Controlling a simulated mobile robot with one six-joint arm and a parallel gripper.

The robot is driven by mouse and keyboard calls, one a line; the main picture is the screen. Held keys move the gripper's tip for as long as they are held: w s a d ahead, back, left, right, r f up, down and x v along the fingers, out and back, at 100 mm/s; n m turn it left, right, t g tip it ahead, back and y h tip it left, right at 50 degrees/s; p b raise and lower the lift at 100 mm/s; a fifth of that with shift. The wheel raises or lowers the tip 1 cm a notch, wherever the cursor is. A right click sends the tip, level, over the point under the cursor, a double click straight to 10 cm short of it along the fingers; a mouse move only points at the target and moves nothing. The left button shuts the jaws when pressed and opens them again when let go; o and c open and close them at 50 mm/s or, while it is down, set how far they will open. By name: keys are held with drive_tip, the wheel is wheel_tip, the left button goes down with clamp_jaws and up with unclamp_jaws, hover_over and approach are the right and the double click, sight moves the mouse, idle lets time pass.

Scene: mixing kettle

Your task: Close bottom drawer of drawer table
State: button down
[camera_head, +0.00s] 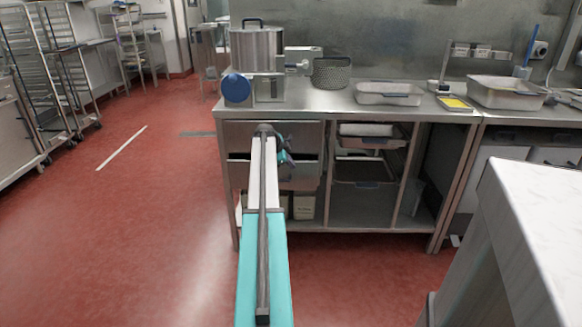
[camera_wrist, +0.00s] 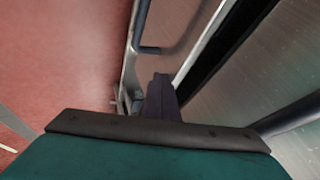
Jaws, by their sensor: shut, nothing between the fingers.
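The steel drawer table (camera_head: 317,113) stands ahead of me, with two stacked drawers at its left. The top drawer (camera_head: 238,135) looks flush. The bottom drawer (camera_head: 240,172) has a dark gap above its front and appears partly pulled out; my arm hides its middle. My gripper (camera_wrist: 163,92) is shut and empty, its dark fingers together in the wrist view. It is at the drawer fronts, beside a steel panel with a dark handle (camera_wrist: 150,49). I cannot tell whether the fingers touch the panel.
A steel kettle (camera_head: 257,48), a perforated basket (camera_head: 331,72) and trays (camera_head: 388,93) stand on the tabletop. Open shelves (camera_head: 365,205) are right of the drawers. A pale counter (camera_head: 535,215) is close at right. Red floor (camera_head: 150,220) is clear at left.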

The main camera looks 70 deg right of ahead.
drive_tip(key=shift+a, duration=0.1)
idle(0.3)
drive_tip(key=shift+a, duration=0.65)
drive_tip(key=s+a+v, duration=0.1)
drive_tip(key=v, duration=1)
drive_tip(key=shift+s+a+f+p, duration=0.15)
drive_tip(key=shift+a+f+p, duration=0.2)
drive_tip(key=shift+p, duration=0.1)
drive_tip(key=shift+f, duration=0.1)
